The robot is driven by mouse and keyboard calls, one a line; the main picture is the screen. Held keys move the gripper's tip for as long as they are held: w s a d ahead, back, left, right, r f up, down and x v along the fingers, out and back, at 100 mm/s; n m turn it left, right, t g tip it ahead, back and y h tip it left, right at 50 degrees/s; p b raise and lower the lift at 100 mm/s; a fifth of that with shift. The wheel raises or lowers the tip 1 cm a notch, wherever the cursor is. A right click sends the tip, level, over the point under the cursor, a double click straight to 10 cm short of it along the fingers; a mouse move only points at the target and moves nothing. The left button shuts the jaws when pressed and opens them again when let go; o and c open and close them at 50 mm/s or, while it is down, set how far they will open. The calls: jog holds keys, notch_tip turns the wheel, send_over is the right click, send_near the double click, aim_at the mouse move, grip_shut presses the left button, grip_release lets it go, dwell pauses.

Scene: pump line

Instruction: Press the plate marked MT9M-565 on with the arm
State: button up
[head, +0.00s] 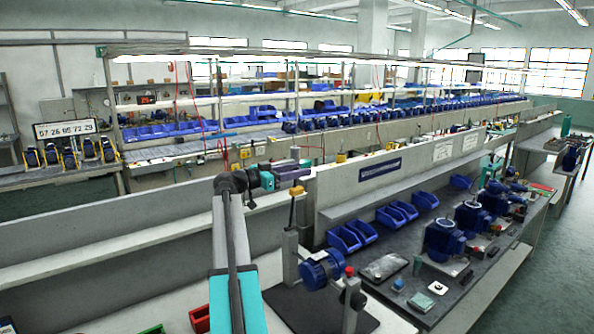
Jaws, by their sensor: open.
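No marking MT9M-565 can be read in the head view, so I cannot tell which item is that plate. A blue motor (322,270) sits in a fixture on the bench in front of me. My gripper (304,171) is at the end of my raised arm, above and left of this motor, apart from it and from the bench. It points right, and its fingers are small and partly unclear. I see nothing held in it.
Blue motors (443,240) stand in a row along the right bench (462,312). Blue bins (344,238) line its back, below a low grey wall (400,180). A clear bag (385,267) lies near the fixture. A red bin (200,319) is at the lower left.

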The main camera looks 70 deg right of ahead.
jog(key=shift+c, duration=0.2)
grip_shut()
